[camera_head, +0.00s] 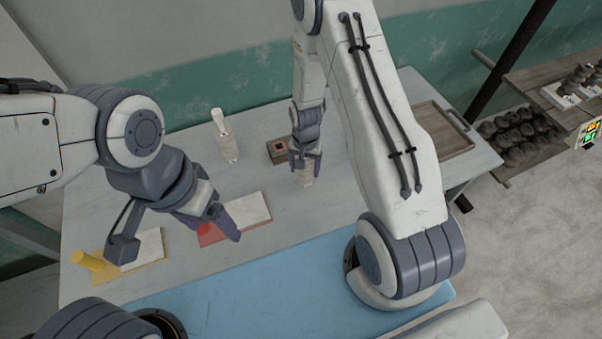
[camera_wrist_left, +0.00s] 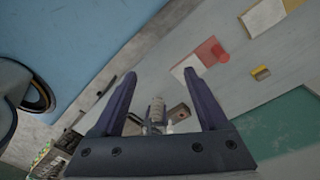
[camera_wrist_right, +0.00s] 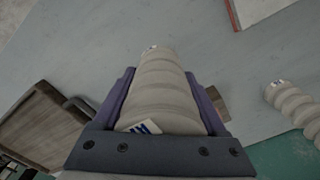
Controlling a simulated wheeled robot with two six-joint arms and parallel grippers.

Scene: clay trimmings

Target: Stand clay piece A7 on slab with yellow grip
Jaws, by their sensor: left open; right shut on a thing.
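The slab with the yellow grip (camera_head: 151,246) lies at the table's left, its yellow grip (camera_head: 90,261) at the left end. My right gripper (camera_head: 304,160) is shut on a beige ribbed clay piece (camera_head: 304,178), roughly upright at the table's middle; I cannot tell if it touches the table. In the right wrist view this clay piece (camera_wrist_right: 163,90) fills the jaws; its blue-marked label is partly hidden and unreadable. A second ribbed clay piece (camera_head: 227,145) stands at the back and shows in the right wrist view (camera_wrist_right: 293,103). My left gripper (camera_head: 222,215) is open and empty above the slabs.
A slab with a red grip (camera_head: 250,208) lies between the yellow-grip slab and the held piece. A small brown block (camera_head: 277,152) sits behind my right gripper. A wooden tray (camera_head: 466,148) lies at the right. A blue mat (camera_head: 240,285) covers the front.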

